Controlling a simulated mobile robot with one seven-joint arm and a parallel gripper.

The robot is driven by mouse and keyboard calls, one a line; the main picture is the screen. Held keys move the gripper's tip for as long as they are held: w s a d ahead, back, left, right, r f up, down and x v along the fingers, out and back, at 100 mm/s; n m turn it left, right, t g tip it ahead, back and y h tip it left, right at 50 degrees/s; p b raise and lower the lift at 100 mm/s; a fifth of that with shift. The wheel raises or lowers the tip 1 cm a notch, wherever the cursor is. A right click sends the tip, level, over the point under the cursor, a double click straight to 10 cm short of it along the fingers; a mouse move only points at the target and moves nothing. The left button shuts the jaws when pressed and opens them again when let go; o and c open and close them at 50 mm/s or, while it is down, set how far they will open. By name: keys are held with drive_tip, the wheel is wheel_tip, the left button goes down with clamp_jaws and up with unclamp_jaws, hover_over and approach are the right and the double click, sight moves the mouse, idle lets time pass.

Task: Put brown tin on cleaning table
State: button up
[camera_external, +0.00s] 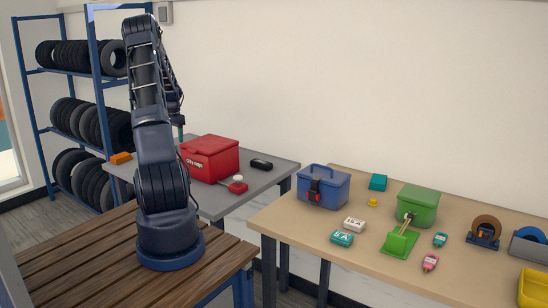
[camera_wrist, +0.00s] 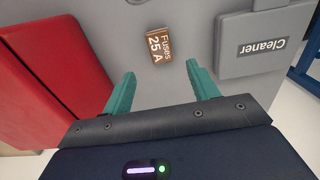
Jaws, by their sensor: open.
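The brown tin (camera_wrist: 160,45), labelled "Fuses 25 A", rests on a grey surface in the wrist view. It lies just ahead of the two teal fingertips of my gripper (camera_wrist: 160,72), roughly in line with the gap between them. My gripper is open, with nothing between the fingers. In the external view a teal finger of my gripper (camera_external: 181,131) shows beside my arm, above the grey table (camera_external: 213,207). I cannot make out the brown tin in the external view.
A red box (camera_external: 210,158) stands on the grey table; red also fills the wrist view's left. A grey part labelled "Cleaner" (camera_wrist: 262,47) is right of the tin. A black item (camera_external: 261,164) and an orange item (camera_external: 121,158) lie nearby. A wooden table (camera_external: 400,270) holds several items.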

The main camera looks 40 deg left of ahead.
drive_tip(key=w+d+r+y, duration=0.1)
drive_tip(key=w+d+r, duration=0.2)
drive_tip(key=d+r, duration=1.2)
drive_tip(key=s+d+r+t, duration=0.1)
drive_tip(key=s+d+r, duration=0.1)
drive_tip(key=d+r, duration=0.5)
drive_tip(key=s+d+r, duration=0.3)
drive_tip(key=d+r, duration=0.1)
drive_tip(key=d, duration=0.7)
drive_tip(key=s+d+r+t, duration=0.1)
drive_tip(key=s+d+r, duration=0.1)
drive_tip(key=s+d, duration=0.4)
drive_tip(key=s+d+r+t, duration=0.1)
drive_tip(key=s+d+r, duration=0.25)
drive_tip(key=d, duration=0.55)
drive_tip(key=s+d+f, duration=0.1)
drive_tip(key=s+d, duration=0.4)
drive_tip(key=s, duration=0.3)
drive_tip(key=s+d+f+t+h, duration=0.1)
drive_tip(key=s+d, duration=0.4)
drive_tip(key=s, duration=0.3)
drive_tip(key=shift+s+f+t, duration=0.3)
drive_tip(key=shift+f, duration=0.1)
